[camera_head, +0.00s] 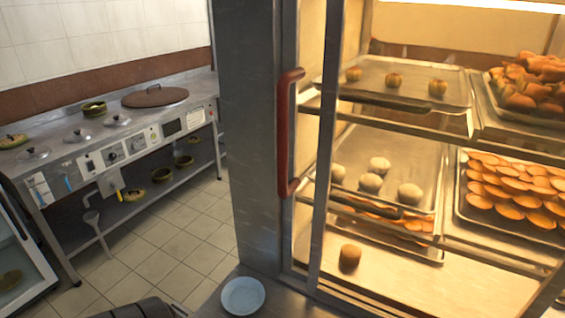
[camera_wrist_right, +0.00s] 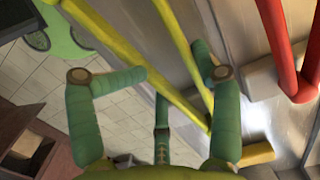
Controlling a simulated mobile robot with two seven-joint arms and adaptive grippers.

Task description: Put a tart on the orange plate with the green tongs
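No orange plate shows in either view. In the head view, several flat orange tart-like pastries (camera_head: 515,206) lie on a tray at the right of the lit cabinet. In the right wrist view, a light green object with rounded loops (camera_wrist_right: 62,38) lies at the top left, cut by the frame; I cannot tell whether it is the green tongs. My right gripper (camera_wrist_right: 172,62) is open, its teal fingers apart. Long yellow bars (camera_wrist_right: 178,62), like tongs, run between and beyond the fingers; I see no grip on them. My left gripper is not in view.
A pale blue plate (camera_head: 243,297) lies on the counter before the cabinet. The cabinet has a red handle (camera_head: 286,133) and trays of buns (camera_head: 370,183). Red bars (camera_wrist_right: 285,50) stand at the wrist view's right. A steel stove (camera_head: 120,140) is at left, beyond the tiled floor.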

